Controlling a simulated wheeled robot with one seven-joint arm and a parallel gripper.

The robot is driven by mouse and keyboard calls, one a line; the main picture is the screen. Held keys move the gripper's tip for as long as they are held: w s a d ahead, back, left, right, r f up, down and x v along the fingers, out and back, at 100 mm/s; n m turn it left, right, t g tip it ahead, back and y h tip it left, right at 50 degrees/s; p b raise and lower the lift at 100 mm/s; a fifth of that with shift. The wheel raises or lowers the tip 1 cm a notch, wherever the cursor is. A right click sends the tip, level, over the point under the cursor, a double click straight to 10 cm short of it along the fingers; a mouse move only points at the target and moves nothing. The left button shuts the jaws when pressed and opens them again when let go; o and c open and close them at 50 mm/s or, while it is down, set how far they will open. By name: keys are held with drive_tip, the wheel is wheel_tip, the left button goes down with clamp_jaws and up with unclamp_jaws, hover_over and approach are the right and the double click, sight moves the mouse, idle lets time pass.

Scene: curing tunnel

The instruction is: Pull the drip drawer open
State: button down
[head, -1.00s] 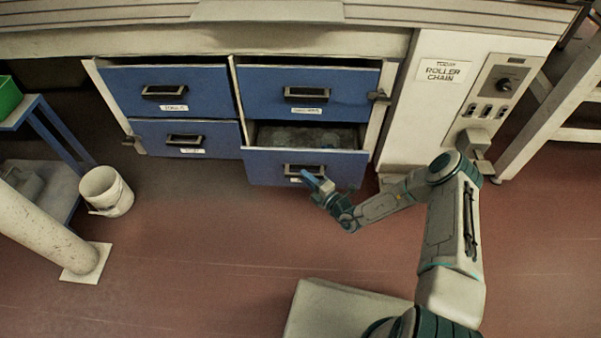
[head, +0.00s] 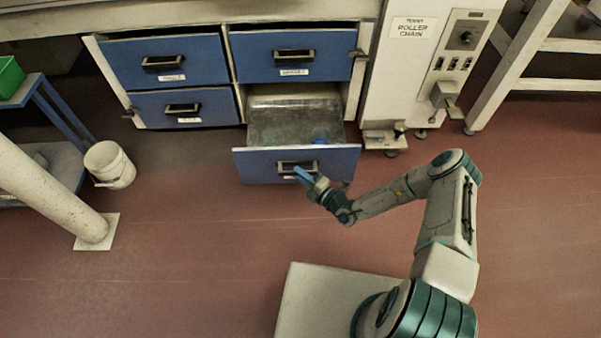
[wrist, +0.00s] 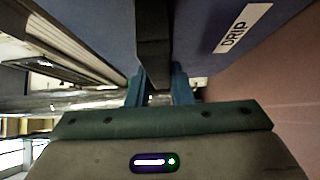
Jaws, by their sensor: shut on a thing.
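The drip drawer (head: 250,166) is the lower right one of the blue drawers and stands well out from the cabinet. My gripper (head: 301,174) is at the drawer's dark handle (head: 285,167). In the wrist view the blue fingers (wrist: 160,88) are shut on the handle bar (wrist: 153,35), one on each side. Part of the handle is hidden behind the fingers in the head view.
Three other blue drawers, such as the upper right one (head: 262,62), are in the cabinet. A roller chain control box (head: 400,85) stands to the right. A white bucket (head: 108,165) and a pale post (head: 50,195) are at left. Red floor in front is clear.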

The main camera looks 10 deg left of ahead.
drive_tip(key=shift+d, duration=0.1)
drive_tip(key=c, duration=1.3)
unclamp_jaws()
drive_tip(key=shift+w, duration=0.1)
drive_tip(key=p+v, duration=0.3)
drive_tip(key=v, duration=1)
drive_tip(key=shift+s+d, duration=0.25)
drive_tip(key=shift+s, duration=0.1)
